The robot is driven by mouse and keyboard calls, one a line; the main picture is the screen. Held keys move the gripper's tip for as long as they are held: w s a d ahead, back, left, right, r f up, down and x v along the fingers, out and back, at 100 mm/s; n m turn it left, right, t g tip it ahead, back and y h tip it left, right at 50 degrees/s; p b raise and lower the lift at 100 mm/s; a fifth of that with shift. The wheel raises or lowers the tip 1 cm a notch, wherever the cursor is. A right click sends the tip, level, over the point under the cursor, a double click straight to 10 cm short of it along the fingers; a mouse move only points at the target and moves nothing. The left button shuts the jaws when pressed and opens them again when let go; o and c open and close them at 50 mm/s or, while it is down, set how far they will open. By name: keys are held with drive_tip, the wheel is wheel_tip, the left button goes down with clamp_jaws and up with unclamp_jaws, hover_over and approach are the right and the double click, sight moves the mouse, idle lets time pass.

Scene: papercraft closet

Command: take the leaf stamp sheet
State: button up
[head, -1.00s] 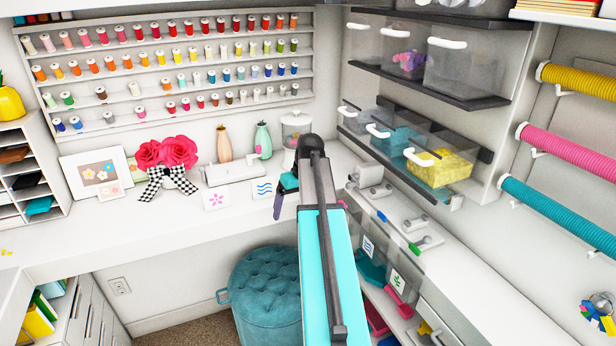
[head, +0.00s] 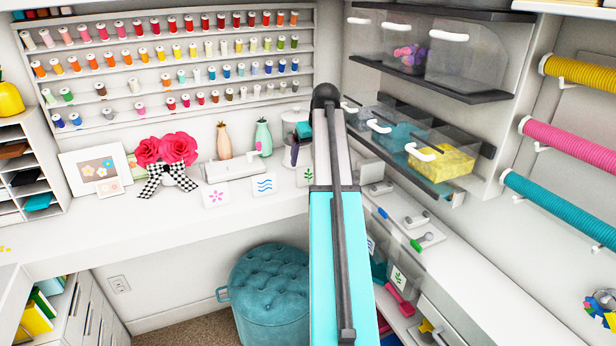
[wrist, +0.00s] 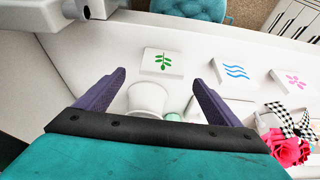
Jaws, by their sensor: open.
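The leaf stamp sheet (wrist: 163,62) is a small white card with a green leaf print, on the white counter. It lies just beyond my open fingertips in the wrist view, roughly centred between them. In the head view the leaf stamp sheet (head: 306,175) is partly hidden by my arm, at the right end of a row with the wave sheet (head: 263,186) and the flower sheet (head: 216,196). My gripper (wrist: 160,79) is open and empty, its two purple fingers spread. In the head view my gripper is mostly hidden behind my arm.
A white round jar (wrist: 147,98) shows between the fingers in the wrist view. The vase with pink flowers (head: 167,165) stands left on the counter. Clear bins (head: 440,163) hang on the right wall. A teal ottoman (head: 268,290) is under the counter.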

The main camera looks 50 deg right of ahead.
sight(309, 167)
drive_tip(key=shift+f, duration=0.1)
drive_tip(key=shift+x, duration=1.1)
drive_tip(key=shift+f+p, duration=0.1)
drive_tip(key=shift+p, duration=0.2)
drive_tip(key=shift+a+p+x, duration=0.15)
drive_tip(key=shift+p+x, duration=0.3)
drive_tip(key=shift+x, duration=0.8)
drive_tip(key=shift+a+p+x, duration=0.1)
drive_tip(key=shift+p+x, duration=0.35)
drive_tip(key=shift+x, duration=0.8)
drive_tip(key=c, duration=1.2)
drive_tip(key=shift+o, duration=0.2)
